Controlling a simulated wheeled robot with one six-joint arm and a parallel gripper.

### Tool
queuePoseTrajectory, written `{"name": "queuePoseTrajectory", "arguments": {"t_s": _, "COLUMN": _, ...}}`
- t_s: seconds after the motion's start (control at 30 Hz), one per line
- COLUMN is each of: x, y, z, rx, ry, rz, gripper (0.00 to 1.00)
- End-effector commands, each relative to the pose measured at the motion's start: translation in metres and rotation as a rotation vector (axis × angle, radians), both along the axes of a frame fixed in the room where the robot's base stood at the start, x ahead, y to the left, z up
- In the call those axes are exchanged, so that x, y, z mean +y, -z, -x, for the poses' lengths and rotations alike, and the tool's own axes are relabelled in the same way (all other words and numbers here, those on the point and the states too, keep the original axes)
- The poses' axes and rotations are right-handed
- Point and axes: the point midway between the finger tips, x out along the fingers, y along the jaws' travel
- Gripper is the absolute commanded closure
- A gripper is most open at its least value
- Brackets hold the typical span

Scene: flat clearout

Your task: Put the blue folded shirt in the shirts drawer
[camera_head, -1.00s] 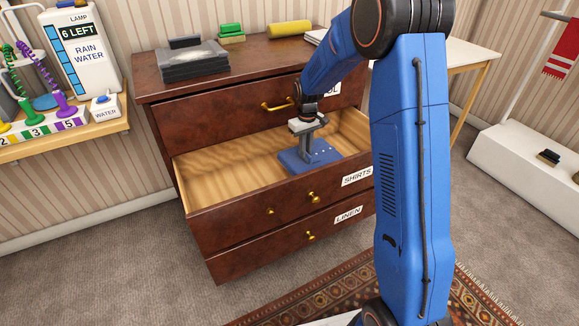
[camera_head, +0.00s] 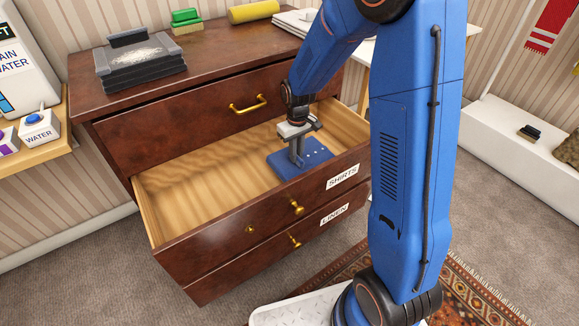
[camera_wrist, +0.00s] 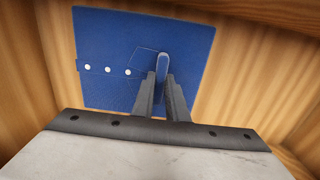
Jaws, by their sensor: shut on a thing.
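The blue folded shirt (camera_head: 312,153) is a flat blue square with several white buttons. It is inside the open drawer labelled SHIRTS (camera_head: 210,232), towards the drawer's right end. My gripper (camera_head: 297,160) points down into the drawer and is shut on the shirt. In the wrist view the shirt (camera_wrist: 112,38) lies below the jaws, and the two fingers (camera_wrist: 162,88) pinch a raised fold of it. The drawer's wooden floor (camera_wrist: 225,60) shows around the shirt. I cannot tell whether the shirt touches the floor.
The top drawer (camera_head: 180,122) is shut above, and the LINEN drawer (camera_head: 270,256) is shut below. The left part of the open drawer is empty.

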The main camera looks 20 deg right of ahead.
Motion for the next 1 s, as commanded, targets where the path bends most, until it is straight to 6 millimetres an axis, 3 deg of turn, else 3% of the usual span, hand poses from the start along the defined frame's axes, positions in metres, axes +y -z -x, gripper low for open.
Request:
{"name": "queuePoseTrajectory", "arguments": {"t_s": 0.53, "x": 0.000, "y": 0.054, "z": 0.000, "rx": 0.002, "ry": 0.000, "rz": 0.001, "gripper": 1.00}}
{"name": "queuePoseTrajectory", "arguments": {"t_s": 0.97, "x": 0.000, "y": 0.059, "z": -0.001, "rx": -0.001, "ry": 0.000, "rz": 0.000, "gripper": 1.00}}
{"name": "queuePoseTrajectory", "arguments": {"t_s": 1.0, "x": 0.000, "y": 0.059, "z": -0.001, "rx": -0.002, "ry": 0.000, "rz": -0.001, "gripper": 0.78}}
